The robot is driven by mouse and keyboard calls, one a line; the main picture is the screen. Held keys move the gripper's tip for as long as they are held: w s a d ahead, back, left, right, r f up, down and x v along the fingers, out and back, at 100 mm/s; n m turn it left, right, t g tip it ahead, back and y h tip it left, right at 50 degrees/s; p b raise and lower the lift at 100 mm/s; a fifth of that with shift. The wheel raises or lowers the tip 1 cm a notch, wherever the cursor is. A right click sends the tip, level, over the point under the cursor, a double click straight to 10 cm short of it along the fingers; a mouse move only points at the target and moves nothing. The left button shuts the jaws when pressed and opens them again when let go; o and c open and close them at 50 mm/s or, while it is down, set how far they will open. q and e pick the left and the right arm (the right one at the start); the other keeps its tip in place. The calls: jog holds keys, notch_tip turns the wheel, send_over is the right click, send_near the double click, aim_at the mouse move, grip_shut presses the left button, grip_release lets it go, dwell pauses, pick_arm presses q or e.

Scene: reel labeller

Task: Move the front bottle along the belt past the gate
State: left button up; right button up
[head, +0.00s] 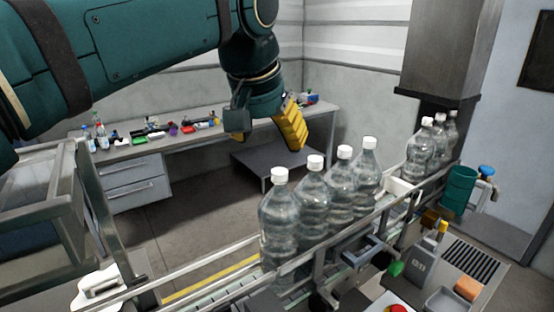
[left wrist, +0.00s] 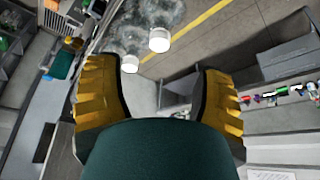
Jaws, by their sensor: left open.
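A row of clear bottles with white caps stands upright on the conveyor belt (head: 210,286). The nearest bottle (head: 279,222) is at the lower left end of the row; several more stand close behind it. A white block (head: 399,190) at the belt, possibly the gate, separates them from a farther group of bottles (head: 420,153). My left gripper (head: 267,140) is open and empty, above and behind the row, touching no bottle. In the left wrist view its yellow fingers (left wrist: 160,90) are wide apart, with two bottle caps (left wrist: 159,40) beyond them. My right gripper is not in view.
A metal rail (head: 345,218) runs along the belt. A grey machine column (head: 447,45) hangs over the far belt. A workbench (head: 215,128) with small items stands behind.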

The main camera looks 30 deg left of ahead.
aim_at(277, 173)
pick_arm(q)
jog(key=b+x, duration=0.1)
jog(key=x, duration=1.1)
jog(key=shift+f, duration=0.3)
grip_shut()
jog(key=shift+r, duration=0.25)
jog(key=shift+w+a+r+p, duration=0.1)
jog(key=shift+r+p, duration=0.2)
jog(key=shift+p, duration=0.05)
